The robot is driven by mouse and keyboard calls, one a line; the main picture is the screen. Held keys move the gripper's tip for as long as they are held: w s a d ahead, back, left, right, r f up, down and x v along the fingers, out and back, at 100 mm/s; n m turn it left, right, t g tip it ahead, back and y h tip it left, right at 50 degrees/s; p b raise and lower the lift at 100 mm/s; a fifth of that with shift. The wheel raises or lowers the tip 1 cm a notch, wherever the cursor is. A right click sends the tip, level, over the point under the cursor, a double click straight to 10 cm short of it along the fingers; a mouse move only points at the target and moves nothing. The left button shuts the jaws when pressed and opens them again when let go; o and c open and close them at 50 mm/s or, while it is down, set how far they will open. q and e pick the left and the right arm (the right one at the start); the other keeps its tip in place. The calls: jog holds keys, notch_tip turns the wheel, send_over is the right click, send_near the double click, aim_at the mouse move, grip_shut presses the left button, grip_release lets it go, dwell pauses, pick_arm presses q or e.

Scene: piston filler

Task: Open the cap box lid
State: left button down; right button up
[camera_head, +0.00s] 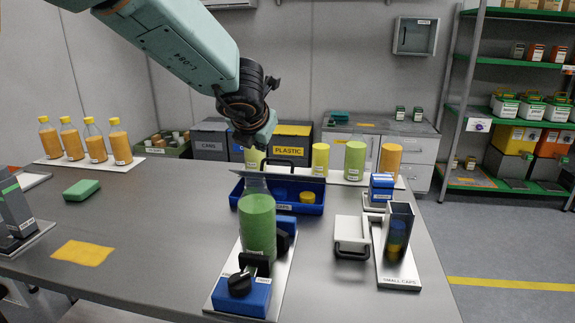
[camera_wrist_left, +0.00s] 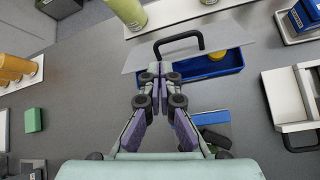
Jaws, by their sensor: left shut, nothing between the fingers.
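The blue cap box (camera_head: 312,209) stands mid-table behind the green-filled piston filler (camera_head: 257,225). My right gripper is not in view.
Filled bottles (camera_head: 355,160) stand behind the box. An orange cloth (camera_head: 82,253) and a green sponge (camera_head: 82,190) lie left. The table between them and the filler is clear.

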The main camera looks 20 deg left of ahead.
aim_at(274, 174)
pick_arm(q)
jog(key=w+f+n, duration=0.1)
jog(key=w+f, duration=0.1)
jog(key=w+f+n+h, duration=0.1)
jog(key=w+f, duration=0.1)
jog(key=f, duration=0.1)
jog(key=w+f+n+b, duration=0.1)
jog(key=w+f, duration=0.1)
jog(key=shift+a+f, duration=0.1)
jog(key=shift+f, duration=0.15)
jog(key=shift+w+f, duration=0.25)
jog(key=shift+w, duration=0.15)
jog(key=shift+f, duration=0.1)
jog(key=shift+w, duration=0.1)
dwell(0.4)
